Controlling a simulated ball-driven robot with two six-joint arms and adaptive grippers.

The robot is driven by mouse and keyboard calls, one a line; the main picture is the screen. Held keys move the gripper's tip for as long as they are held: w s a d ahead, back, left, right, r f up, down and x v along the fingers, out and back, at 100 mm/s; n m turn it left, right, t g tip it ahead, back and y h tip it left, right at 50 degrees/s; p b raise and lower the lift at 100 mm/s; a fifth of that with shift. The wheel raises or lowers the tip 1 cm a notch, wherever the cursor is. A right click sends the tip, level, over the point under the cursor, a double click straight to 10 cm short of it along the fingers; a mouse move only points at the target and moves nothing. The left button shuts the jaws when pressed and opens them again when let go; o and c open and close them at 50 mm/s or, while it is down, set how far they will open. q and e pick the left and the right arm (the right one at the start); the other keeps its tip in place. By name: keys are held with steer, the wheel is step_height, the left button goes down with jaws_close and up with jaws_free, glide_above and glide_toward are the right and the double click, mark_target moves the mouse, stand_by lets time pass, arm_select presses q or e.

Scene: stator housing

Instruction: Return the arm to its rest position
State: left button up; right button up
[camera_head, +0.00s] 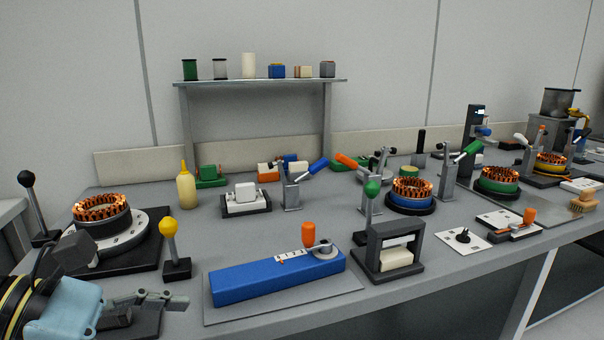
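My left gripper (160,300) is at the bottom left, reaching in above the front edge of the workbench. Its grey fingers point right and are empty as far as I see. They overlap in this view, so I cannot tell whether they are open or shut. A stator with copper windings (101,208) sits on a white dial plate (135,230) just behind my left arm. A yellow-knobbed lever (169,228) stands behind the fingers. My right gripper is not in view.
A black-knobbed lever (27,180) stands at the left. A blue block with an orange handle (270,280) lies to the right of my gripper. A dark frame holding a cream block (395,245) stands beyond it. Several levers and stators fill the right side.

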arm_select(q)
steer(key=s+a+f+m+y, duration=0.4)
steer(key=s+a+m+y, duration=0.25)
steer(key=m, duration=0.45)
steer(key=s+a+f+m+y, duration=0.55)
steer(key=s+m, duration=0.25)
steer(key=m, duration=0.2)
step_height(320, 180, down, 23)
steer(key=s+a+g, duration=0.1)
steer(key=s+a, duration=0.1)
steer(key=a, duration=0.1)
steer(key=s+f+g, duration=0.1)
steer(key=s+f, duration=1.6)
steer(key=s, duration=0.1)
steer(key=shift+a+n+g, duration=0.3)
steer(key=shift+a+g, duration=0.05)
steer(key=shift+g, duration=0.05)
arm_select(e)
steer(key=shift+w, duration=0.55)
